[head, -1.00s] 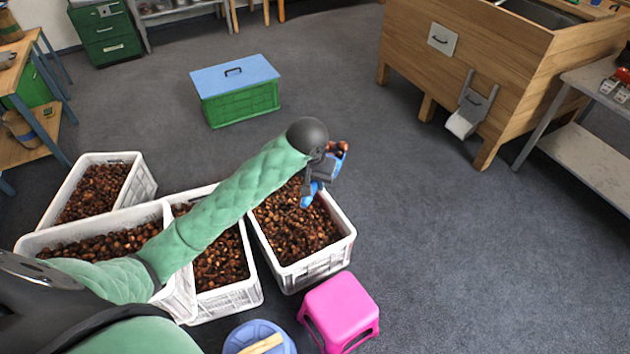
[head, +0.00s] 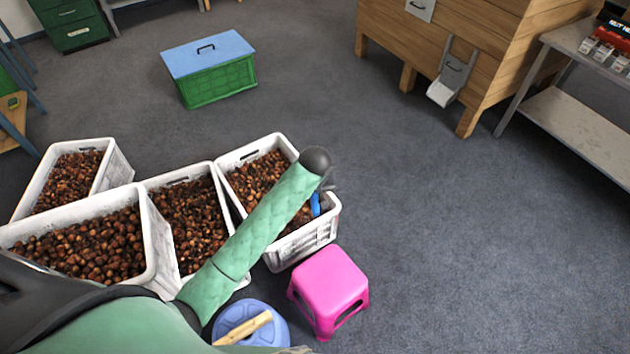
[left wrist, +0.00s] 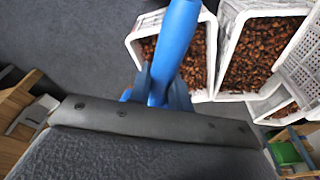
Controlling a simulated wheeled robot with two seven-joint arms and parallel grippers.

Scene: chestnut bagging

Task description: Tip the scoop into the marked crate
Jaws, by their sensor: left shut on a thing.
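The blue scoop (head: 315,204) shows only as a small blue piece beside my arm in the head view. Its blue handle (left wrist: 177,45) shows large in the left wrist view. My left gripper (head: 324,192) is shut on the scoop, over the near right part of the rightmost white crate (head: 308,243). That crate is full of chestnuts and also shows in the left wrist view (left wrist: 139,49). The scoop's bowl and any load are hidden. I cannot make out a mark on any crate. My right gripper is out of view.
More white chestnut crates (head: 158,237) stand to the left. A pink stool (head: 330,285) and a round blue stool (head: 262,322) with a wooden piece stand in front. A green box with a blue lid (head: 212,75) lies behind. The floor to the right is clear.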

